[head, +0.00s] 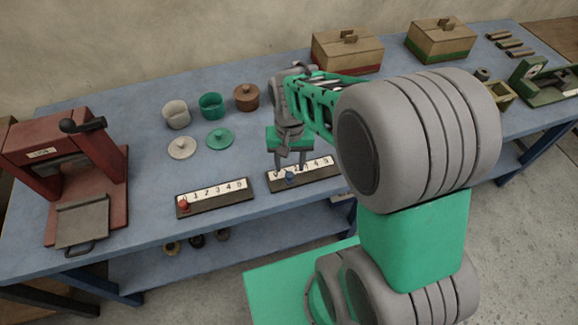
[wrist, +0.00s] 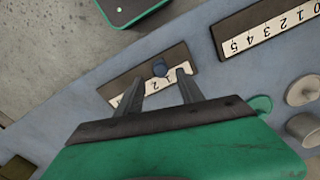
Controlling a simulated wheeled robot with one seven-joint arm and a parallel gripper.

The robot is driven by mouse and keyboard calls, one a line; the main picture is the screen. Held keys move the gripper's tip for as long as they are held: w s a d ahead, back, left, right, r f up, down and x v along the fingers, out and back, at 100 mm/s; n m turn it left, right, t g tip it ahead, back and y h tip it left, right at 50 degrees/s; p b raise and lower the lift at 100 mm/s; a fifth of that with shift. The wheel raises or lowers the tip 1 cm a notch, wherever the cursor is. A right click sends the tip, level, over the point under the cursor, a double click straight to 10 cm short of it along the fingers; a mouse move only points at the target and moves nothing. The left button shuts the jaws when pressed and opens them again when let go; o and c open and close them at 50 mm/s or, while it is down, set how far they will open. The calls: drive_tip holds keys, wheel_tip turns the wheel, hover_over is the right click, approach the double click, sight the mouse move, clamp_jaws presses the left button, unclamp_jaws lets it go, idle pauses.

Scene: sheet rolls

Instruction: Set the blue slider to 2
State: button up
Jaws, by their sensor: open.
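The blue slider (head: 290,176) is a small blue knob on a dark board with a white number strip (head: 318,164). It sits near the low end of the scale, around 1; the fingers partly hide the digits, so I cannot tell exactly. In the wrist view the blue knob (wrist: 160,68) shows between and just beyond my fingertips. My gripper (head: 290,163) is open above the strip, one finger toward each side of the knob. Its fingers (wrist: 160,77) appear apart from the knob in the wrist view.
A second board with a red slider (head: 184,205) at its low end lies to the left. Cups and lids (head: 211,106) stand behind it on the blue table (head: 140,215). A red press (head: 85,160) stands at far left, lidded boxes (head: 346,50) at the back.

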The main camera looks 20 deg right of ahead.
sight(289, 173)
drive_tip(key=shift+f, duration=1.6)
drive_tip(key=shift+a, duration=0.1)
drive_tip(key=shift+c, duration=0.4)
clamp_jaws()
